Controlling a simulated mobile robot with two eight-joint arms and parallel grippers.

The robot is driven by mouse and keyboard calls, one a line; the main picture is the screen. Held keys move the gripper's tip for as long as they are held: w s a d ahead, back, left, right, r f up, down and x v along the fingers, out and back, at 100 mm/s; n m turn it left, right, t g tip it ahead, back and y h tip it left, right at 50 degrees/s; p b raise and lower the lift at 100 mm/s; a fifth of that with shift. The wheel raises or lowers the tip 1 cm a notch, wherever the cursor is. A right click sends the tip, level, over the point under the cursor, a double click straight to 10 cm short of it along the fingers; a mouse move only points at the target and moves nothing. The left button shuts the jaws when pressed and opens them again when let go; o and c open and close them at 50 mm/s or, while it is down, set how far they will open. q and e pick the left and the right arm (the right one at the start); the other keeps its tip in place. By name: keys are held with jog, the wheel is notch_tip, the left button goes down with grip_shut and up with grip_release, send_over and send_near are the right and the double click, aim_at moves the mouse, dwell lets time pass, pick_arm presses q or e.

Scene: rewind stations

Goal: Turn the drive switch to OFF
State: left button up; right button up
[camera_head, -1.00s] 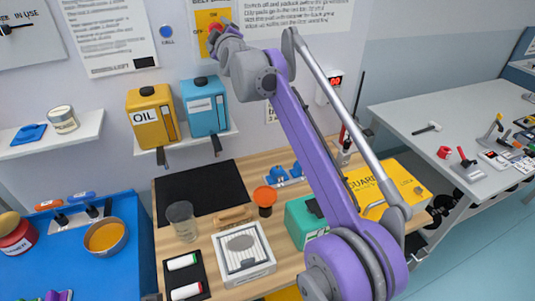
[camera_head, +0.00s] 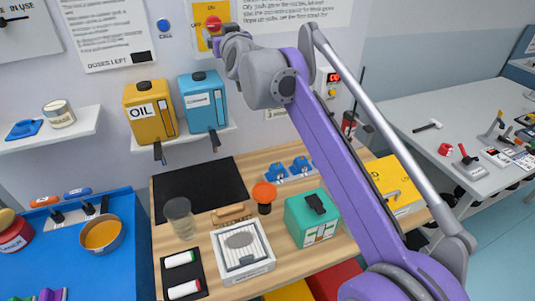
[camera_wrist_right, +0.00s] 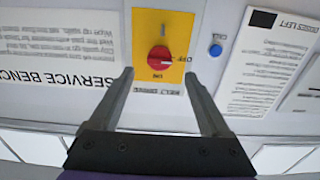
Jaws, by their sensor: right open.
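The drive switch is a red knob (camera_head: 213,22) on a yellow plate (camera_head: 201,12) on the back wall. I cannot tell clearly which mark the knob points at. My right gripper (camera_head: 224,37) is at the wall by the knob. In the wrist view its fingers (camera_wrist_right: 158,78) are spread wide, with the knob seen between and beyond them, not gripped. My left gripper is out of view.
A blue call button (camera_head: 163,25) is on the wall left of the plate. Below, a shelf holds a yellow oil can (camera_head: 151,112) and a blue can (camera_head: 204,100). A wooden bench below holds a green box (camera_head: 312,217) and several other items.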

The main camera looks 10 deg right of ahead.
jog(key=s+d+f+g, duration=0.3)
jog(key=s+d+f, duration=0.1)
jog(key=s+f, duration=0.5)
jog(key=s+d+f+g, duration=0.3)
jog(key=s+d+f, duration=0.1)
jog(key=s+f, duration=0.6)
notch_tip(320, 180, down, 3)
jog(key=shift+f+h+b, duration=0.1)
jog(key=shift+h+b, duration=0.3)
jog(key=shift+s, duration=0.15)
